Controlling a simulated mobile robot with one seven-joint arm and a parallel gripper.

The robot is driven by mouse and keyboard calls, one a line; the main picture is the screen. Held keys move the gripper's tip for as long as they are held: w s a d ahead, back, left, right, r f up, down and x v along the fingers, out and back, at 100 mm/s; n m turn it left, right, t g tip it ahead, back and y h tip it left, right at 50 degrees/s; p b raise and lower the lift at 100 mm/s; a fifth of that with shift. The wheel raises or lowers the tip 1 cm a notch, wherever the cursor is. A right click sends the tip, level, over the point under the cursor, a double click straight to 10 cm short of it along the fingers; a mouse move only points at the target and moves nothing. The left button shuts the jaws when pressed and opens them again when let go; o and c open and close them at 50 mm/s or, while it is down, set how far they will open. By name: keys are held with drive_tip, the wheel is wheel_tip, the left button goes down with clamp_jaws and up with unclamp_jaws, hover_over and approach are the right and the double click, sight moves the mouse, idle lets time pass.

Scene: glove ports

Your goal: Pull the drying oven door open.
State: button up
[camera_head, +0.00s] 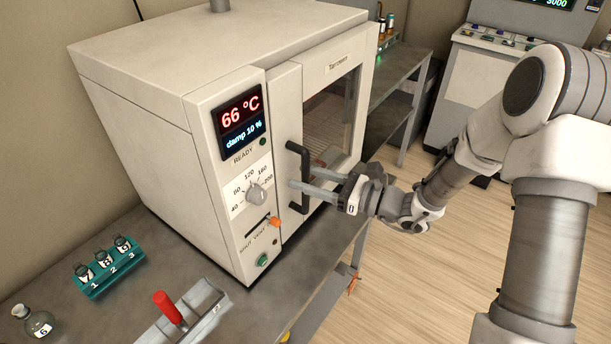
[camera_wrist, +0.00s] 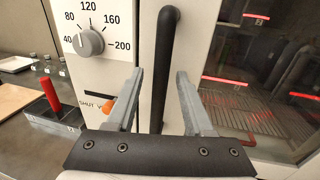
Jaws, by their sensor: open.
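The drying oven (camera_head: 140,110) stands on the grey bench. Its door (camera_head: 338,66), with a dark glass window, looks shut. The black vertical bar handle (camera_head: 292,148) is on the door's left side; it also shows in the wrist view (camera_wrist: 165,60). My gripper (camera_head: 301,176) is open at the handle's lower half. In the wrist view my gripper (camera_wrist: 160,74) has one finger on each side of the bar, with visible gaps, so the fingers look clear of it. Red-lit racks (camera_wrist: 250,110) show through the glass.
Left of the door is a control panel with a display (camera_head: 240,120), a knob (camera_head: 257,194) and an orange vent lever (camera_head: 274,221). A teal rack (camera_head: 108,266), a flask (camera_head: 38,323) and a red-handled tool (camera_head: 168,306) are on the bench. Wooden floor (camera_head: 450,270) lies open at right.

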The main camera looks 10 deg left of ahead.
drive_tip(key=shift+a, duration=0.25)
clamp_jaws()
idle(1.4)
